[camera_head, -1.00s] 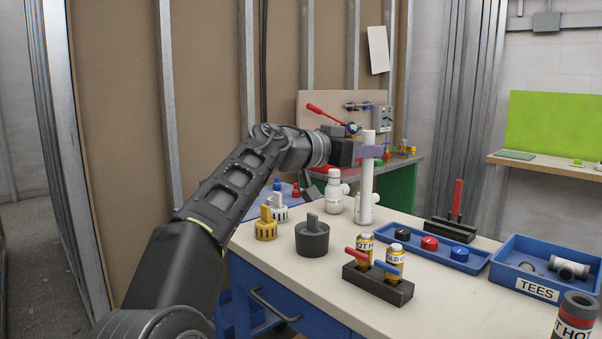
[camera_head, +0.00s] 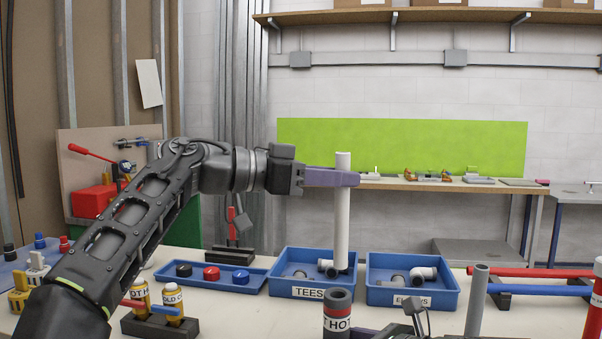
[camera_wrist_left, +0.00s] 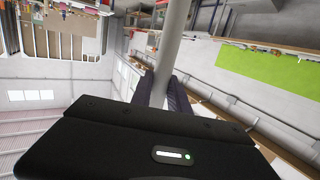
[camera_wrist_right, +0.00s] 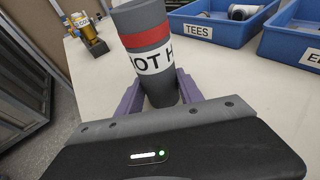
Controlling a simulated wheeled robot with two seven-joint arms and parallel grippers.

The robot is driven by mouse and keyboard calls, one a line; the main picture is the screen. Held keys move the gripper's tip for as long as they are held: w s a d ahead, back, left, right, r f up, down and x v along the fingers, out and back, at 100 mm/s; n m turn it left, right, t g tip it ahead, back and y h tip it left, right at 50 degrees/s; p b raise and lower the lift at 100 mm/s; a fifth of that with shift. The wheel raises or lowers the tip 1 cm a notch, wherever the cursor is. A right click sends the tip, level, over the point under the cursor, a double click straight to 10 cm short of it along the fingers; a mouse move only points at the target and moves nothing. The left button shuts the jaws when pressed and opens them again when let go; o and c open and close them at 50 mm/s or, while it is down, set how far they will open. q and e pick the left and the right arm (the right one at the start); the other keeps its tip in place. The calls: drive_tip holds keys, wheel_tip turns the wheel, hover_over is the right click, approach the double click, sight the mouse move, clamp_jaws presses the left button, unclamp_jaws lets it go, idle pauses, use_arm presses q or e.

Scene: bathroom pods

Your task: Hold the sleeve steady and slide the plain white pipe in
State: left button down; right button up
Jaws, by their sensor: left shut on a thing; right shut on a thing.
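The plain white pipe (camera_head: 342,215) is upright, with its upper part in my left gripper (camera_head: 343,178). In the left wrist view the pipe (camera_wrist_left: 172,45) runs between the two shut fingers. The sleeve (camera_head: 338,315) is a dark grey, open-topped cylinder with a red band and a label reading HOT. It stands upright at the bottom of the head view. In the right wrist view my right gripper (camera_wrist_right: 158,92) is shut around the sleeve (camera_wrist_right: 145,30). In the head view the pipe's lower end shows just above the sleeve's mouth, with a small gap; depth is hard to judge.
A blue TEES bin (camera_head: 300,291) and a second blue bin (camera_head: 412,297) with white fittings stand behind. A grey post (camera_head: 476,300) and red and blue pipes are right.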

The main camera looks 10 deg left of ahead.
sight(336, 203)
idle(0.4)
use_arm(q)
drive_tip(key=shift+s+a+f, duration=0.1)
drive_tip(key=shift+a+f, duration=0.05)
drive_tip(key=shift+f, duration=2.05)
drive_tip(key=shift+f, duration=0.25)
wheel_tip(336, 203, down, 12)
drive_tip(key=shift+f, duration=0.25)
idle(2.7)
drive_tip(key=c, duration=1.2)
unclamp_jaws()
